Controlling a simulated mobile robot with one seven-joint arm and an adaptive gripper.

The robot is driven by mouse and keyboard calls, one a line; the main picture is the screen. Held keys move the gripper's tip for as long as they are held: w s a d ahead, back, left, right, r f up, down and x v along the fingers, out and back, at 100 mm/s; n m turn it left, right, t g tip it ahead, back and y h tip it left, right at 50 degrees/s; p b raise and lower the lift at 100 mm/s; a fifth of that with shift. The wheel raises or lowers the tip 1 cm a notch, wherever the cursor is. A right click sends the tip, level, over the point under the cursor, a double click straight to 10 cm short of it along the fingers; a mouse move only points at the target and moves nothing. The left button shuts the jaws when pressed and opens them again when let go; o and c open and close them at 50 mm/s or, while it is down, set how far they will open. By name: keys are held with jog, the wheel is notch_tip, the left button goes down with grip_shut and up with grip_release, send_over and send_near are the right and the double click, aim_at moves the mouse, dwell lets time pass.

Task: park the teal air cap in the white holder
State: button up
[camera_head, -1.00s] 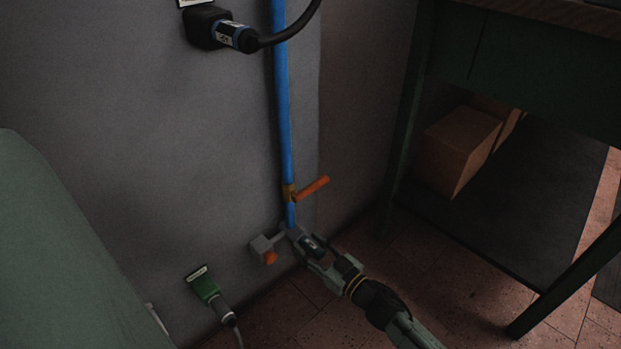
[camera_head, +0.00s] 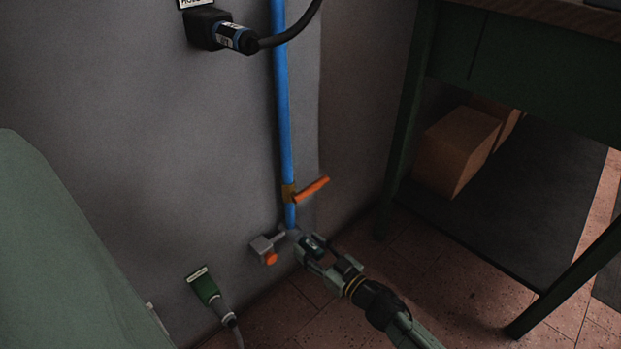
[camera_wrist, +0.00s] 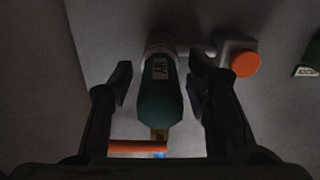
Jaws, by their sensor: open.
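The dark teal air cap (camera_wrist: 160,100), with a pale "AIR" label, points toward my wrist camera from a grey fitting at the wall. In the head view my gripper (camera_head: 317,252) is at this fitting, at the foot of the blue pipe, and largely covers the cap. In the wrist view my gripper (camera_wrist: 162,78) is open, one finger on each side of the cap, with a visible gap on both sides. I cannot make out a white holder for certain in either view.
A grey block with an orange knob (camera_head: 271,258) sits just left of the fitting. An orange valve handle (camera_head: 311,189) is above on the blue pipe (camera_head: 284,120). A green plug (camera_head: 204,286) hangs lower left. A table leg (camera_head: 565,280) stands right.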

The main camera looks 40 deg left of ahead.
aim_at(321, 257)
jog(key=shift+c, duration=0.2)
grip_shut()
dwell(0.4)
dwell(0.3)
jog(key=shift+s+d+p, duration=0.15)
jog(key=shift+d+p, duration=0.05)
jog(key=shift+d, duration=1.3)
jog(key=shift+s+d+p, duration=0.1)
jog(key=shift+d+p, duration=0.05)
jog(key=shift+d, duration=1.35)
jog(key=shift+d, duration=0.25)
